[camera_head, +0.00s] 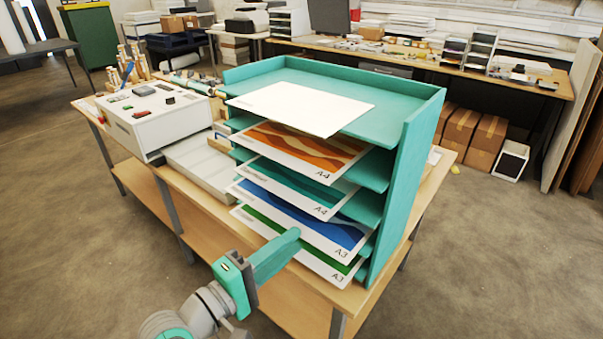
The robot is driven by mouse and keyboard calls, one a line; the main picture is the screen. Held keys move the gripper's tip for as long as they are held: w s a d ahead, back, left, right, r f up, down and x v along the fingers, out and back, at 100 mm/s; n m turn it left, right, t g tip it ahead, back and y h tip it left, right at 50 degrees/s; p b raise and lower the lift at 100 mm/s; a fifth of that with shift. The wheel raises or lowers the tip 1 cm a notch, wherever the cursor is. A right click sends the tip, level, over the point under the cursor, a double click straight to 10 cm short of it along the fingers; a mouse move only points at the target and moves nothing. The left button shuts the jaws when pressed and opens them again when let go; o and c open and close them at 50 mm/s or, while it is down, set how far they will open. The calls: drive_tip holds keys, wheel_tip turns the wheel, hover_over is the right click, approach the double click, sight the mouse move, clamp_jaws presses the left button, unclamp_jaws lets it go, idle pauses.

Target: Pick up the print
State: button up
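A teal shelf rack (415,180) stands on the wooden table and holds prints that stick out at its front. From the top they are a blank white sheet (300,107), an orange print (315,148) marked A4, a teal print (300,182) marked A4, a blue print (310,218) marked A3 and a green print (325,266) marked A3. My gripper (292,236) reaches in from the lower left. Its tip overlaps the front of the lower two prints in the picture. I cannot tell whether it touches either, and its finger gap is hidden.
A white laminator (150,115) with buttons sits on the table (215,203) left of the rack. A long bench (480,75) with paper trays runs along the back, with cardboard boxes (475,133) below. The floor at right is open.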

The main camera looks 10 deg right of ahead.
drive_tip(key=shift+m+g, duration=0.3)
drive_tip(key=shift+g, duration=0.2)
drive_tip(key=x, duration=0.3)
drive_tip(key=r+x, duration=0.1)
drive_tip(key=x, duration=0.6)
drive_tip(key=shift+s+d+r, duration=0.25)
drive_tip(key=shift+d+r, duration=0.15)
drive_tip(key=shift+d, duration=0.05)
clamp_jaws()
